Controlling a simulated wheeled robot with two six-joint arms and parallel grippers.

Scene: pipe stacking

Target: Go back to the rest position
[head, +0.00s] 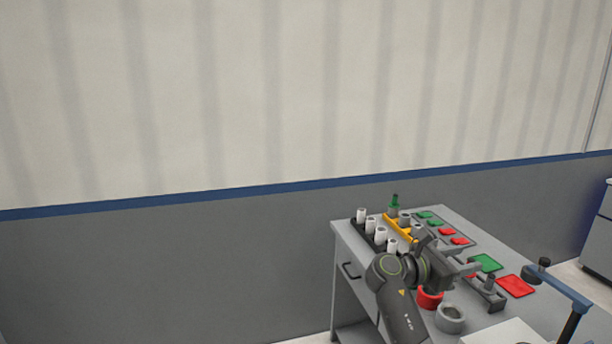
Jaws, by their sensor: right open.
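My right gripper (470,272) is over the grey table (460,222) at the lower right of the head view, at the end of my dark right arm. Its jaws are open and I see nothing held between them. White pipes (369,226) stand upright in a dark rack at the table's left edge. A yellow holder (399,229) beside them carries grey pieces and a green-topped piece (395,203). A red ring (429,299) and a grey ring (450,318) lie near my right arm. My arm hides part of the table. My left gripper is out of the picture.
Green (485,262) and red (515,286) flat pads lie on the table's right side. A dark holder with upright pegs (489,284) stands near the gripper. A blue-grey bar on a post (565,290) rises at the lower right. A grey wall (180,270) stands behind.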

